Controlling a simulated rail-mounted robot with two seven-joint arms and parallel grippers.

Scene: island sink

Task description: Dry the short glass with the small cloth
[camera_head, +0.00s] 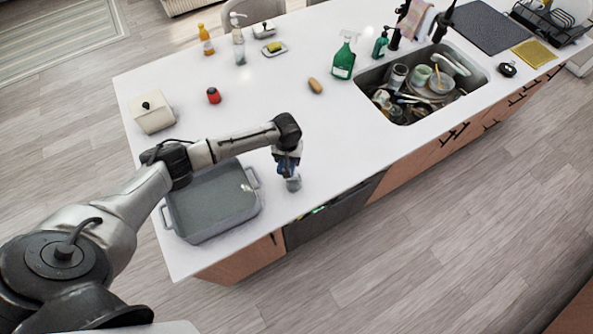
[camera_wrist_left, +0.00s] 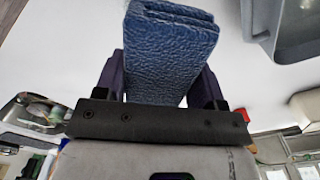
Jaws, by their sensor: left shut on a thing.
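My left gripper (camera_head: 288,165) reaches over the white island counter near its front edge, to the right of the grey baking pan. In the left wrist view the gripper (camera_wrist_left: 163,95) is shut on a folded blue textured cloth (camera_wrist_left: 170,50), which sticks out beyond the fingers. The cloth shows only as a small blue patch in the head view. A small clear glass (camera_head: 293,184) appears directly below the gripper, partly covered by it. I cannot tell whether the cloth touches the glass or goes inside it. The glass is not visible in the wrist view. My right gripper is out of view.
The grey two-handled pan (camera_head: 185,229) stands close left of the gripper. A sink (camera_head: 470,82) full of dishes lies to the right. A green spray bottle (camera_head: 343,62), a brown oval object (camera_head: 315,85) and a red timer-like object (camera_head: 213,95) stand farther back. The middle counter is clear.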

